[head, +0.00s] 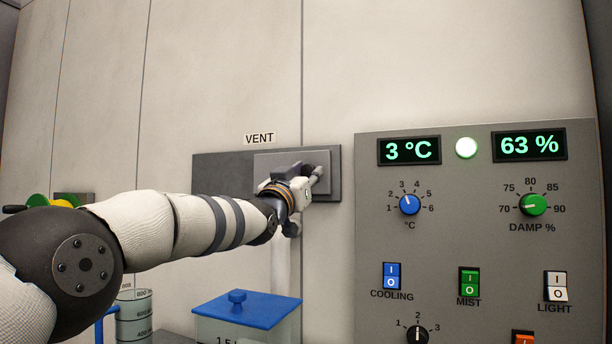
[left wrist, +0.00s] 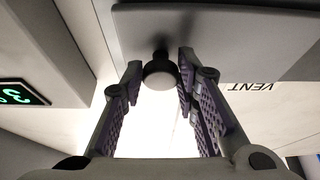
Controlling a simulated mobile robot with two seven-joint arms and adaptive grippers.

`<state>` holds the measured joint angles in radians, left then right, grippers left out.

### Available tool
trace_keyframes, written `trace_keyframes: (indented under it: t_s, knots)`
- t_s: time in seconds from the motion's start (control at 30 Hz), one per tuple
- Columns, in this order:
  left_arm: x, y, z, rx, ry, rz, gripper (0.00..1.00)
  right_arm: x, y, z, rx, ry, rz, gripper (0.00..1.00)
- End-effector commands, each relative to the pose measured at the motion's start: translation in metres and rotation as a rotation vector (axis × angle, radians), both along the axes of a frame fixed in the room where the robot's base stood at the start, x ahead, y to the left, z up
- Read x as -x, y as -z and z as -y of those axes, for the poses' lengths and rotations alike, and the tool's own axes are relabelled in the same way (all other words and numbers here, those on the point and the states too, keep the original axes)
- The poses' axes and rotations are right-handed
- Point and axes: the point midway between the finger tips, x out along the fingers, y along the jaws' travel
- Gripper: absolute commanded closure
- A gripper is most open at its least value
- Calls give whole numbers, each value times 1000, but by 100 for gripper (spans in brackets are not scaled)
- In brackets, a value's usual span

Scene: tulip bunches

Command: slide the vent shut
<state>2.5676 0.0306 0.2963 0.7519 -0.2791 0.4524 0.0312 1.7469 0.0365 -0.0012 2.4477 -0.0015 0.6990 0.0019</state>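The vent (head: 222,172) is a dark grey frame on the pale wall, under a VENT label (head: 259,139). Its lighter grey sliding plate (head: 290,160) sits toward the right of the frame. My left gripper (head: 318,176) is at the plate's right part and hides some of it. In the left wrist view a dark round knob (left wrist: 161,74) on a short stem stands out from the vent. The fingers of my left gripper (left wrist: 160,80) are apart on either side of the knob, with a narrow gap at its left. The right gripper is not in view.
A grey control panel (head: 480,240) with displays, dials and rocker switches is just right of the vent. A blue-lidded container (head: 238,310) and a marked clear vessel (head: 134,318) stand below. The wall above the vent is clear.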

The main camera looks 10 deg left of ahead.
Motion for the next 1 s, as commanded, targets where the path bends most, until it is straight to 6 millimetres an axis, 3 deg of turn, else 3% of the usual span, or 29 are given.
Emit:
trace_keyframes:
  t_s: [0.03, 0.07, 0.47, 0.67, 1.0]
  knots:
    - [-1, 5, 4, -3, 5, -9, 60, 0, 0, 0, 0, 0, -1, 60]
    - [-1, 5, 4, -3, 5, -9, 53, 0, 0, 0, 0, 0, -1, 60]
    - [4, 3, 1, -2, 3, -4, 53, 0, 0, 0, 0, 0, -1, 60]
    - [31, 14, -5, -1, 2, -6, 53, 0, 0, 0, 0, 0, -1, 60]
    - [93, 41, -16, -1, 2, -5, 53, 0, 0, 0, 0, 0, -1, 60]
